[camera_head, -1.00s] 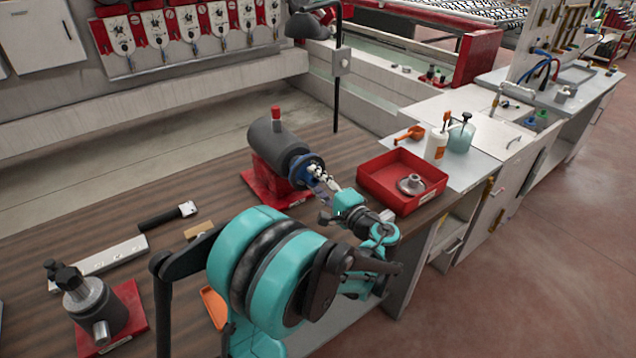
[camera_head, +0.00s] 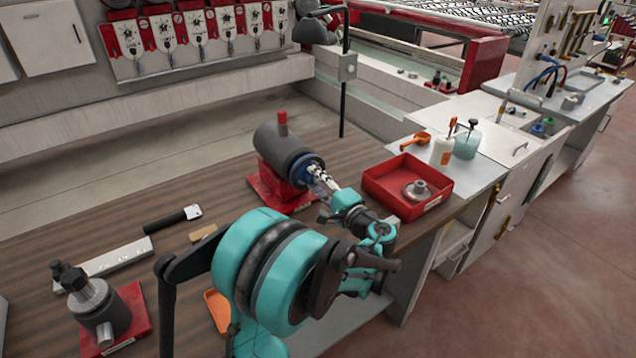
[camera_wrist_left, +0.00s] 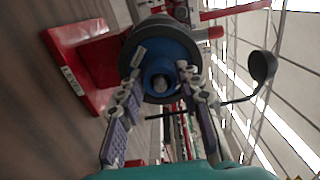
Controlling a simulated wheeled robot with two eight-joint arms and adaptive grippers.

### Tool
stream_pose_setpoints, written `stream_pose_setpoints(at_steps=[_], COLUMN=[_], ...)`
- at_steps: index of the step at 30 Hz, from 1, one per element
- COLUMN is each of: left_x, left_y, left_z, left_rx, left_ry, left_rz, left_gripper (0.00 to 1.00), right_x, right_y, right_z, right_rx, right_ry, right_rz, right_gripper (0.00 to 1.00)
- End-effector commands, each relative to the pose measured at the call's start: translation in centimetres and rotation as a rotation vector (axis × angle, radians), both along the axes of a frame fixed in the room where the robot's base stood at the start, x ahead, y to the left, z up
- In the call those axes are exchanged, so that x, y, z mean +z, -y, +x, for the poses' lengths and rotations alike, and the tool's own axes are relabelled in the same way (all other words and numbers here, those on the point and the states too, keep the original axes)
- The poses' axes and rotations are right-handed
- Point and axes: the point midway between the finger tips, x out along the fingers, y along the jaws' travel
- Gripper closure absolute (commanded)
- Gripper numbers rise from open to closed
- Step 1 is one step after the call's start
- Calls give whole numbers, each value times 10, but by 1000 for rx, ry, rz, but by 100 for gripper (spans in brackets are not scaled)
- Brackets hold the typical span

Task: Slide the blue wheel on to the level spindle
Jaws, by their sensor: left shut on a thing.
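The blue wheel (camera_head: 308,171) is at the front of a grey motor body (camera_head: 281,147) with a red knob on top, which stands on a red base. My left gripper (camera_head: 320,180) is shut on the wheel's rim. In the left wrist view the blue wheel (camera_wrist_left: 165,48) sits between the two fingers of the left gripper (camera_wrist_left: 163,72), face towards the camera. A pale round end, likely the level spindle (camera_wrist_left: 160,84), shows in its dark centre hole. How far the wheel is on cannot be told. My right gripper is out of view.
A red tray (camera_head: 376,189) with a grey metal flange (camera_head: 417,190) stands right of the motor. A second grey unit (camera_head: 99,312) on a red base stands front left. A metal bar (camera_head: 105,262) and black-handled tool (camera_head: 172,220) lie on the bench. A thin black post (camera_head: 344,100) rises behind.

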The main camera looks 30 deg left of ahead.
Motion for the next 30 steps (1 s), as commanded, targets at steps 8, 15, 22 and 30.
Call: stream_pose_setpoints(at_steps=[8,15,22,30], left_x=[0,0,0,0], left_y=[-6,-8,-8,22], left_z=[3,3,3,-8], left_rx=[-1,-1,-1,-5], left_ry=[0,0,0,0], left_rz=[1,1,-1,0], left_gripper=[100,42,42,42], right_x=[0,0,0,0], right_y=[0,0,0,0], right_z=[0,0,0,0], right_rx=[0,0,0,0], right_ry=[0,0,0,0], right_rz=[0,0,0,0], right_gripper=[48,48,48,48])
